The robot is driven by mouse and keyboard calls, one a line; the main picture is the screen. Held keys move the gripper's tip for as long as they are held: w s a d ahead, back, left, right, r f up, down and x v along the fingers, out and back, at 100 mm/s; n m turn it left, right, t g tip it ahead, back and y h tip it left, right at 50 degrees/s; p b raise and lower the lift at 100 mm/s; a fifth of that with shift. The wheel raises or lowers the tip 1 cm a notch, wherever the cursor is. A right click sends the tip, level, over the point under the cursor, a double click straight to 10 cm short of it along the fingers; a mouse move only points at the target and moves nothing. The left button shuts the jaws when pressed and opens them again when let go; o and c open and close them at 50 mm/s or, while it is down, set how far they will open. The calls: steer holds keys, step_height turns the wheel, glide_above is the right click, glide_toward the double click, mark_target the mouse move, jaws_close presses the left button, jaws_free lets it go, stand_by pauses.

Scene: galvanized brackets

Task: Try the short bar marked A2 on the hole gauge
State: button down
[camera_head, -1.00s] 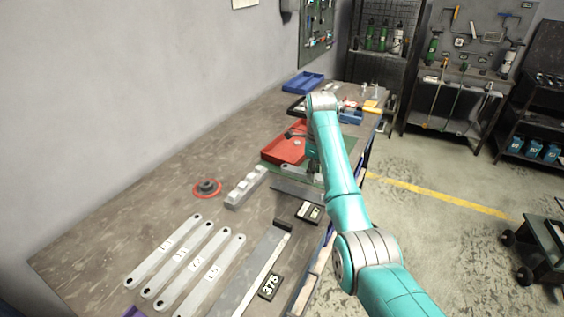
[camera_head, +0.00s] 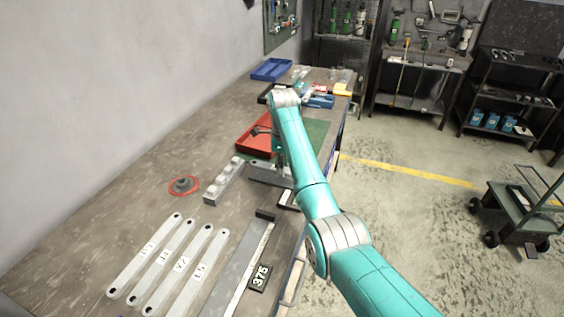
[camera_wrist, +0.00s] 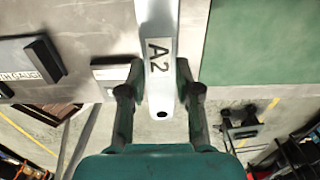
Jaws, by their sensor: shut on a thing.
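The short bar marked A2 (camera_wrist: 162,98) is a pale metal bar with a dark hole at its near end, seen in the wrist view. My gripper (camera_wrist: 159,76) is shut on it, with one finger on each side near the label. The bar's far end runs out of the top of the picture. In the head view my gripper (camera_head: 281,167) is low over the table's right side, partly hidden by my arm. A grey block with raised round studs (camera_head: 223,182) lies left of it; I cannot tell if this is the hole gauge.
Several long labelled bars (camera_head: 165,262) lie at the front. A flat gauge marked 375 (camera_head: 235,275) lies beside them. A red tray (camera_head: 256,137), a green mat (camera_head: 316,133), a blue tray (camera_head: 271,69) and a red-rimmed round item (camera_head: 184,186) are further back. Bare tabletop (camera_head: 130,185) lies left.

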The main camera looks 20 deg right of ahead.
steer(key=shift+f, duration=0.35)
steer(key=shift+f, duration=1.45)
stand_by(0.8)
stand_by(1.5)
steer(key=c, duration=0.7)
jaws_free()
steer(key=shift+r, duration=3.75)
